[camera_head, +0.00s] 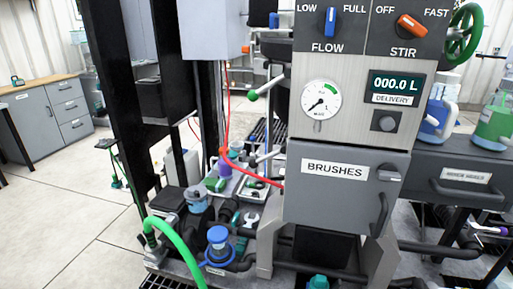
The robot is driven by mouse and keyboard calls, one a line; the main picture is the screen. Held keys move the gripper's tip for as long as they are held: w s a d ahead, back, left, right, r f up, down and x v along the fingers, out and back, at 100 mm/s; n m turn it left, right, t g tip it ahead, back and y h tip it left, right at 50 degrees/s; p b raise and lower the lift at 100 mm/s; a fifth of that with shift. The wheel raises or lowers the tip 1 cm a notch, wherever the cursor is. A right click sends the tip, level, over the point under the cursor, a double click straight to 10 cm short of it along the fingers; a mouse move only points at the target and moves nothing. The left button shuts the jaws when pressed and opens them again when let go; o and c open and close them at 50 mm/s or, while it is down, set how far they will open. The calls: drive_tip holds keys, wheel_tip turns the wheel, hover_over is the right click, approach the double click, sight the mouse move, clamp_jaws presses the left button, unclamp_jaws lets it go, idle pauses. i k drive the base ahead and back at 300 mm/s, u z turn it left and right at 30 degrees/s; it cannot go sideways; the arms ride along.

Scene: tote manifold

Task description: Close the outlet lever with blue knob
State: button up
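My gripper is not in view. A small blue knob (273,20) shows at the top centre, just left of the control panel. I cannot tell whether it sits on the outlet lever, or how that lever stands. A lever with a green knob (253,96) sticks out left from beside the gauge panel. A blue-capped fitting (218,238) stands low at the front, with a blue ring around its base. The blue FLOW knob (330,21) on the panel points upward, between LOW and FULL.
The panel also has an orange STIR knob (410,25), a round gauge (321,99) and a display (396,85) reading 000.0 L. The BRUSHES drawer (341,195) juts out below. A green hose (178,246) arches at front left. Open floor (60,215) lies left.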

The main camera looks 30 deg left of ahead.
sight(252, 139)
drive_tip(key=z, duration=0.05)
drive_tip(key=k, duration=0.5)
drive_tip(key=u, duration=2.65)
drive_tip(key=i, duration=1.8)
drive_tip(key=z, duration=2.2)
drive_tip(key=i, duration=0.5)
drive_tip(key=u, duration=0.05)
